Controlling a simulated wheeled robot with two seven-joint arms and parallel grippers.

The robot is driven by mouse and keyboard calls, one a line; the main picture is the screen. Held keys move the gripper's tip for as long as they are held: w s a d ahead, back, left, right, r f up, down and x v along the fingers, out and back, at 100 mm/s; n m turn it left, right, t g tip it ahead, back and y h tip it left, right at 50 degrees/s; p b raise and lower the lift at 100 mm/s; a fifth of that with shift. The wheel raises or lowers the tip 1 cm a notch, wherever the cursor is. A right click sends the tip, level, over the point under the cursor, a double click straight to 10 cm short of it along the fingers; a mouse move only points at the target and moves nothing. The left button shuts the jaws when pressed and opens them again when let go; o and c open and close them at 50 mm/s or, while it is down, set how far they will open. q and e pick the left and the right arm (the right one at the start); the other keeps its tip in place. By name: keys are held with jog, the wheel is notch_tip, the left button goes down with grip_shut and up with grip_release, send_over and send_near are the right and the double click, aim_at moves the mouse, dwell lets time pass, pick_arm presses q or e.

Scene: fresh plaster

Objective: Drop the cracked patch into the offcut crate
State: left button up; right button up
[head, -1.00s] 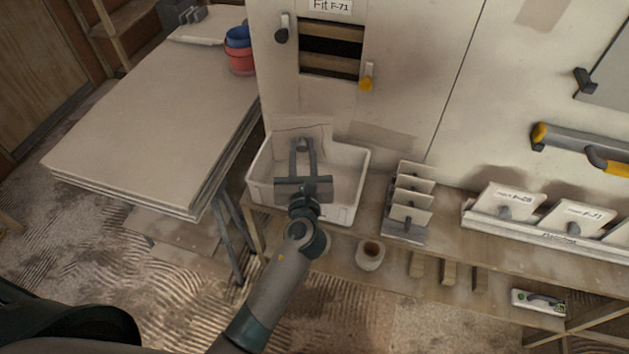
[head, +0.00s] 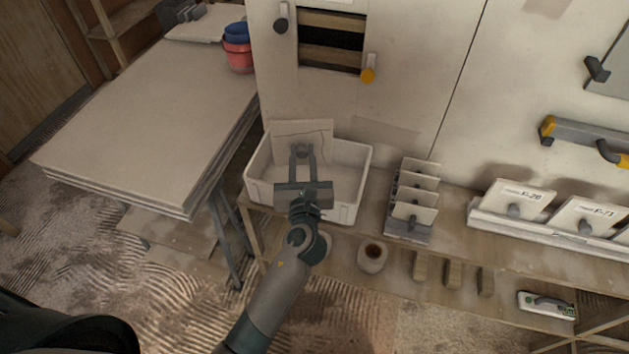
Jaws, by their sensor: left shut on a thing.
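The offcut crate (head: 355,192) is a white open bin on the low bench, against the wall. My left gripper (head: 301,150) is over the crate, shut on the grey knob of the cracked patch (head: 317,130). The patch is a pale square plate with a dark, jagged crack line across it. It is tilted up, facing me, at the back of the crate opening. I cannot tell whether its lower edge touches the crate. The gripper and forearm hide part of the crate's inside and front wall. My right gripper is not in view.
A rack of upright plates (head: 410,215) stands just right of the crate. A ledge (head: 540,236) with labelled patches is farther right. A stack of boards (head: 150,125) lies at left, with a red bucket (head: 239,58). A cup (head: 372,256) sits below the crate.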

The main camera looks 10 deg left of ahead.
pick_arm(q)
jog(key=shift+f, duration=0.2)
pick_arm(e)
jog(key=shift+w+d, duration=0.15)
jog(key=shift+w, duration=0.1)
pick_arm(q)
jog(key=o, duration=1.1)
jog(key=shift+c, duration=0.2)
jog(key=shift+s+d, duration=0.15)
jog(key=shift+s, duration=0.3)
jog(key=v, duration=1.6)
jog(key=shift+s, duration=0.2)
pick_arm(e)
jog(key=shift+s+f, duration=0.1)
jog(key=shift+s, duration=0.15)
